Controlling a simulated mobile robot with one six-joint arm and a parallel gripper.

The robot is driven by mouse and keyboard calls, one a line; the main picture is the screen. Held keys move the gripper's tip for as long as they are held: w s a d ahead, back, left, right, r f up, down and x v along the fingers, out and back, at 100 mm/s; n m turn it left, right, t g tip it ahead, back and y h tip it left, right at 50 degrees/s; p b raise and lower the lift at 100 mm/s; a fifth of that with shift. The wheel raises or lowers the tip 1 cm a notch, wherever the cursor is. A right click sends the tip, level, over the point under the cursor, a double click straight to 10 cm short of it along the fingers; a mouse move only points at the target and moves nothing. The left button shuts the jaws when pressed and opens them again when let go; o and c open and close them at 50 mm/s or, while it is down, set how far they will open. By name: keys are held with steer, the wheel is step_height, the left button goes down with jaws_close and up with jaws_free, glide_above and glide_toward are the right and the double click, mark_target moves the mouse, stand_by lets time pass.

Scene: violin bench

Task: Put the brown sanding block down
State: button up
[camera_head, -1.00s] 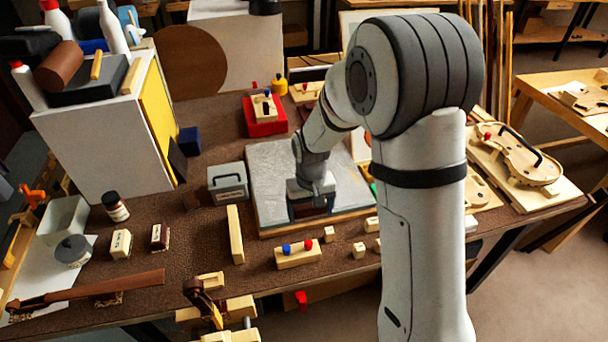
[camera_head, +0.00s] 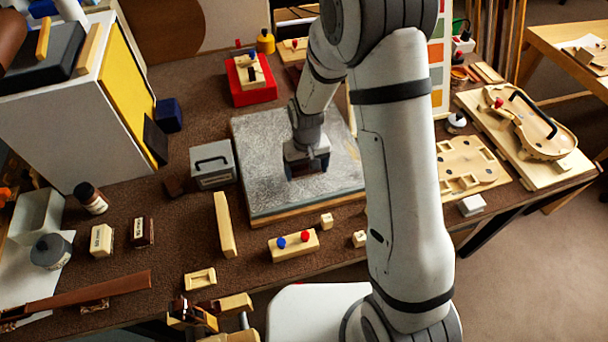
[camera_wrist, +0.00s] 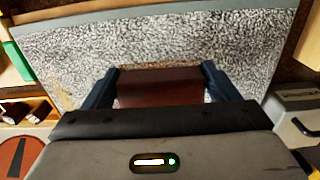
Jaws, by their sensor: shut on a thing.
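My gripper (camera_head: 307,165) is over the speckled grey board (camera_head: 265,135) in the middle of the bench. In the wrist view, its two dark blue fingers (camera_wrist: 160,88) are closed on the sides of the brown sanding block (camera_wrist: 158,88). The block is low over the speckled surface, which also fills the wrist view (camera_wrist: 200,40). I cannot tell whether the block touches the board. In the head view the block is mostly hidden beneath the gripper.
A grey case with a handle (camera_head: 212,165) stands just left of the board. A red tray (camera_head: 250,82) is behind it. A wooden bar (camera_head: 224,225) and a block with blue and red knobs (camera_head: 293,246) lie in front. A violin body (camera_head: 530,125) lies at the right.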

mark_target(306, 174)
step_height(306, 174, down, 4)
steer(key=shift+r, duration=0.2)
steer(key=shift+f, duration=0.1)
